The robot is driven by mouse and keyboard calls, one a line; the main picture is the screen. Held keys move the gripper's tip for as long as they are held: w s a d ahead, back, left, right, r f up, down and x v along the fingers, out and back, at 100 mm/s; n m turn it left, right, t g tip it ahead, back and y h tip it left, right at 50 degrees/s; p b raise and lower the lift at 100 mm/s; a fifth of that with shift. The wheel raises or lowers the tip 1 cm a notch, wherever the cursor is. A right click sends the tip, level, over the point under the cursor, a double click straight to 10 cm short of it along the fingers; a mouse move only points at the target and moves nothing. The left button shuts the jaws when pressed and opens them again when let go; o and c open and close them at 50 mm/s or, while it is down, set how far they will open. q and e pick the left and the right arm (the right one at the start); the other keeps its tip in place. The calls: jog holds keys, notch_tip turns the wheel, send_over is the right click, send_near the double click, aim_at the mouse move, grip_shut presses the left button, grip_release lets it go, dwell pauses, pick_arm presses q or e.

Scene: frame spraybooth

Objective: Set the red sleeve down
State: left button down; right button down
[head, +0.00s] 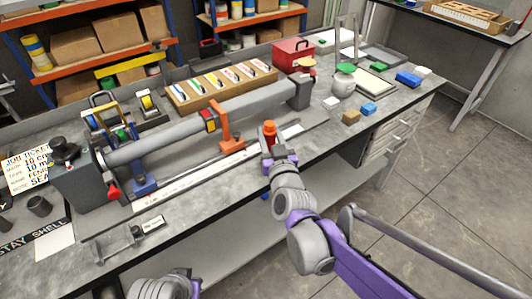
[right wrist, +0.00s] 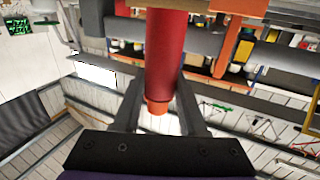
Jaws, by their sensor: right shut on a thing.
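The red sleeve (head: 269,131) is upright between the fingers of my right gripper (head: 278,160), over the front part of the grey workbench (head: 190,223). In the right wrist view the sleeve (right wrist: 166,55) is a red cylinder with a narrower orange end, and the fingers (right wrist: 160,115) close on it from both sides. Whether its lower end touches the bench is hidden by the gripper. My left arm shows only in part at the bottom edge of the head view; its gripper is out of frame.
A long grey tube (head: 185,128) lies in a fixture behind the sleeve, with an orange bracket (head: 229,128) close by. Wood, blue and white blocks (head: 351,117) and a white pot (head: 343,84) stand to the right.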

aim_at(269, 148)
jog(key=shift+f+b, duration=0.5)
jog(key=shift+f, duration=1.95)
jog(key=shift+f, duration=0.1)
jog(key=shift+c, duration=2.3)
grip_release()
